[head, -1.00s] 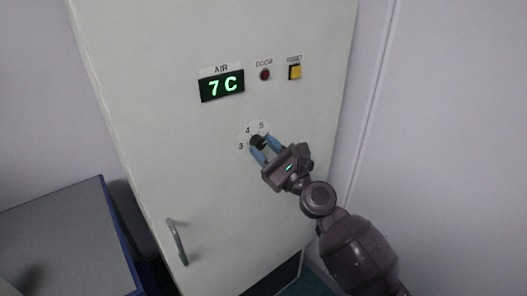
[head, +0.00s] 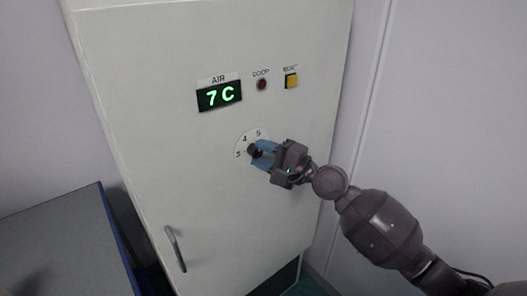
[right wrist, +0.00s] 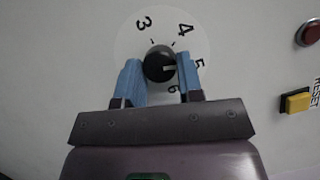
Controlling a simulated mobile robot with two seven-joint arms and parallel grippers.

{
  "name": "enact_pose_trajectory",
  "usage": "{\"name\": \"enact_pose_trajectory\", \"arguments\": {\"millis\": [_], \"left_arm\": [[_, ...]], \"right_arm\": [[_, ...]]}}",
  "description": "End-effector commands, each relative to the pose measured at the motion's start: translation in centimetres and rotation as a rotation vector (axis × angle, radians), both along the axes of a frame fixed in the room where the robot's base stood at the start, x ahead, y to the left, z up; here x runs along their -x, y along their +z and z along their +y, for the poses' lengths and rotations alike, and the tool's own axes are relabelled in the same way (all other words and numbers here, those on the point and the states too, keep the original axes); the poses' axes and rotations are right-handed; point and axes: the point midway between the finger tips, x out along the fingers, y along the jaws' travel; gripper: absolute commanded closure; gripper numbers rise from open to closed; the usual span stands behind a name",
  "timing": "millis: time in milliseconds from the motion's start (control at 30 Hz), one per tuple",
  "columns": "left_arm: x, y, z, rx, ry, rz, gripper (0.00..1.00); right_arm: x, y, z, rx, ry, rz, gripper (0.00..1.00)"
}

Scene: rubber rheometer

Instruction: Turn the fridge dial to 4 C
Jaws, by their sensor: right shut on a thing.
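The fridge dial (head: 254,150) is a black knob on a white disc on the fridge front, below the display. In the right wrist view the knob (right wrist: 156,66) sits among the numbers 3, 4, 5 and 6. A pale mark on it appears to point toward the 5. My right gripper (head: 259,154) is shut on the knob, with one blue finger on each side of it. The air display (head: 219,95) reads 7 C in green. My left gripper is not in view.
A red door lamp (head: 261,85) and a yellow reset button (head: 291,81) are right of the display. The fridge door (head: 150,120) has a metal handle (head: 175,248) at lower left. A grey-topped table (head: 60,240) stands at the left. A plain wall is at the right.

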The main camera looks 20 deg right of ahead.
Motion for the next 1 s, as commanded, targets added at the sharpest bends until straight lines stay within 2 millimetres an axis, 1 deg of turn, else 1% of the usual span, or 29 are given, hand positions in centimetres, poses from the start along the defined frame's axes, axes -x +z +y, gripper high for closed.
{"name": "enact_pose_trajectory", "arguments": {"millis": [33,533,767,1000], "left_arm": [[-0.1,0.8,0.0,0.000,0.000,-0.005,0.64],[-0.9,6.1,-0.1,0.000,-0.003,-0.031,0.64],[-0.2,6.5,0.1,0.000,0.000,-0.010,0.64],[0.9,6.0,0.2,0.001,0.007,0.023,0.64]], "right_arm": [[0.0,0.5,0.0,0.043,0.001,-0.017,0.89],[0.0,0.8,0.0,0.472,0.002,-0.168,0.89],[0.0,0.7,0.1,0.612,0.002,-0.219,0.89],[0.0,0.6,0.1,0.698,0.001,-0.251,0.89]]}}
